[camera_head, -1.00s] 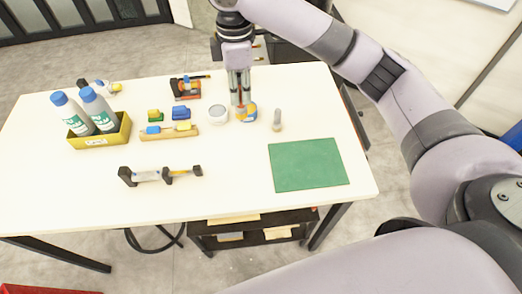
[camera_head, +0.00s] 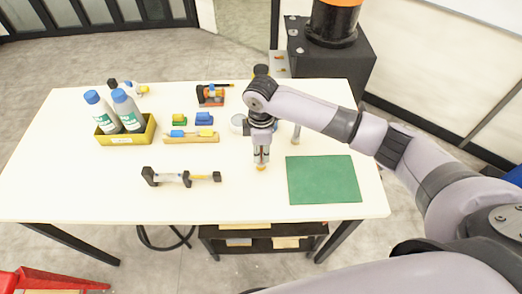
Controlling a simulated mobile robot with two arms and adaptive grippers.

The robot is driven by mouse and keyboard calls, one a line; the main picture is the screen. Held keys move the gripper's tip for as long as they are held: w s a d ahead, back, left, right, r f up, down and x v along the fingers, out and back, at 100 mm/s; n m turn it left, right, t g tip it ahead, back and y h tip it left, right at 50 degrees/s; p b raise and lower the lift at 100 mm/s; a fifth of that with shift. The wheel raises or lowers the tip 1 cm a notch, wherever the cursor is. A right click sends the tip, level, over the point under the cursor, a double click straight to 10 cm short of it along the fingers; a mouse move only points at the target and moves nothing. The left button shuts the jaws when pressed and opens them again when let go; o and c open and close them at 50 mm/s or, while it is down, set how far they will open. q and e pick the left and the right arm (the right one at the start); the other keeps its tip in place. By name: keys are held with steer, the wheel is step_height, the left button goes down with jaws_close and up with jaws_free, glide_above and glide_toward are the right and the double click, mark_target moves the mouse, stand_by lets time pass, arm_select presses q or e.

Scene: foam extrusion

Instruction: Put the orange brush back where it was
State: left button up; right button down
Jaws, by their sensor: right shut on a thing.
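My right gripper (camera_head: 261,163) points down above the white table, left of the green mat. It is shut on the orange brush (camera_head: 262,168), of which only a small orange end shows below the fingertips; the fingers hide the rest. Whether this end touches the table, I cannot tell. A round whitish cup (camera_head: 237,122) stands behind the gripper, partly covered by my arm. My left gripper is out of view.
The green mat (camera_head: 323,180) is bare. A yellow bin (camera_head: 127,137) holds two blue-capped bottles. A wooden strip (camera_head: 190,138) with blue and yellow pieces, a small stand (camera_head: 181,178), an orange-and-black holder (camera_head: 211,97) and an upright stick (camera_head: 297,134) are nearby.

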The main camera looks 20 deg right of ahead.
steer(key=shift+f, duration=0.55)
steer(key=c, duration=1.5)
jaws_free()
steer(key=shift+f, duration=0.1)
step_height(320, 180, up, 11)
steer(key=b, duration=0.3)
steer(key=shift+r, duration=0.65)
